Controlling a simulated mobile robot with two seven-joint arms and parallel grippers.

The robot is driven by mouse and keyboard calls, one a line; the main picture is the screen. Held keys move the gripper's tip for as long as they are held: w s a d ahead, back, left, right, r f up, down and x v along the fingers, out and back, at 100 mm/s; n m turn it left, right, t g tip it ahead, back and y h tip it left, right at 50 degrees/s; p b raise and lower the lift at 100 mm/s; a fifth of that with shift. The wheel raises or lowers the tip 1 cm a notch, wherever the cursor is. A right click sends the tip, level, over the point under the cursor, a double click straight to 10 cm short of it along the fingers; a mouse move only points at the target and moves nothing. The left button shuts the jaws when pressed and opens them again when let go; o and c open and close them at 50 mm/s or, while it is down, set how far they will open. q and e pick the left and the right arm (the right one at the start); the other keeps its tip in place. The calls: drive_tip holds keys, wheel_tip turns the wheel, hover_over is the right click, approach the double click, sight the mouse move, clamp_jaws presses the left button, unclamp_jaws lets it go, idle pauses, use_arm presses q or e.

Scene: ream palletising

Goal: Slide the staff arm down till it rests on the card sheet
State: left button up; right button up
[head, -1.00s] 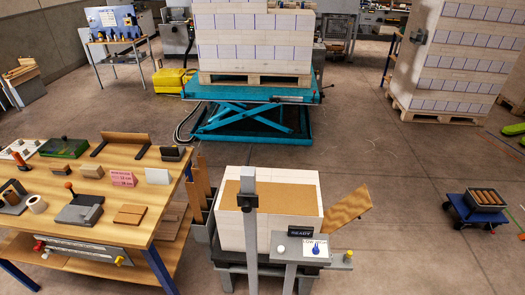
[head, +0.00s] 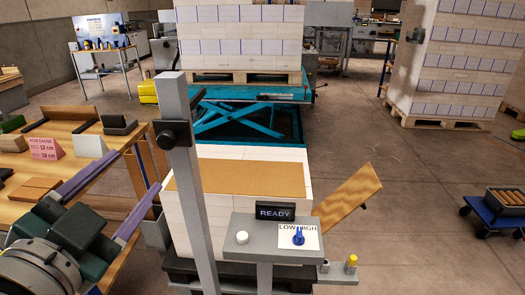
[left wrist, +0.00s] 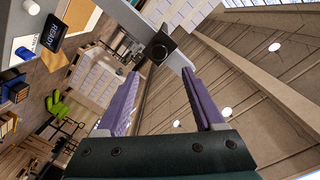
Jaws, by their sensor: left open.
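The staff is a grey upright post (head: 202,215) standing at the front of a stack of white reams. A black block with a knob, which looks like the staff arm (head: 175,133), sits on its upper part, above the level of the card sheet (head: 240,178). The brown card sheet lies flat on the stack. My left gripper (head: 138,170) is open and empty, its two purple fingers pointing at the post from the left, apart from it. In the left wrist view, the black knob (left wrist: 157,47) shows just beyond and between the fingertips (left wrist: 160,72).
A grey control box (head: 270,235) with a READY display and a LOW/HIGH switch stands right of the post. A wooden workbench (head: 75,135) is at left. A brown board (head: 347,197) leans out right of the stack. A blue lift table (head: 250,90) stands behind.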

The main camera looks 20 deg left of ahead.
sight(164, 143)
use_arm(q)
drive_tip(key=shift+t, duration=0.3)
drive_tip(key=x, duration=0.7)
drive_tip(key=f+x, duration=0.1)
drive_tip(key=x, duration=0.2)
drive_tip(key=shift+w+a, duration=0.15)
drive_tip(key=shift+w, duration=0.05)
clamp_jaws()
idle(0.9)
